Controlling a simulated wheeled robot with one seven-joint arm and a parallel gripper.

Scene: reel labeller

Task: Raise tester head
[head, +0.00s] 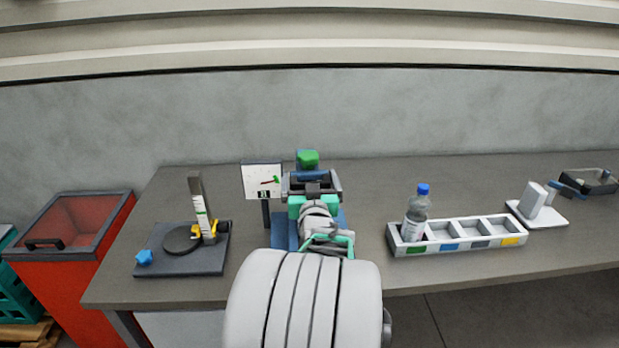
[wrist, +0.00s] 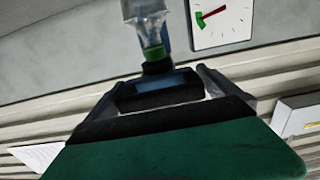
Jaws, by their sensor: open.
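The tester stands behind my gripper in the head view, with a blue base (head: 284,232), a white dial panel (head: 262,180) on a post and a green block (head: 307,158) at the top. My gripper (head: 311,184) is open, its fingers on either side of a dark blue bar (head: 309,175), seemingly part of the tester head. In the wrist view, that bar (wrist: 160,87) lies between the fingertips (wrist: 162,82), with contact unclear. A clear piece with a green end (wrist: 152,40) and the dial (wrist: 222,18) with a red needle also show. My arm hides the tester's lower front.
A dark plate (head: 160,262) with a disc, an upright scale and a blue knob sits at left. A compartment tray (head: 465,245) holding a blue-capped bottle (head: 416,215) stands right. A white device (head: 545,212) is farther right. A red bin (head: 75,260) stands left of the table.

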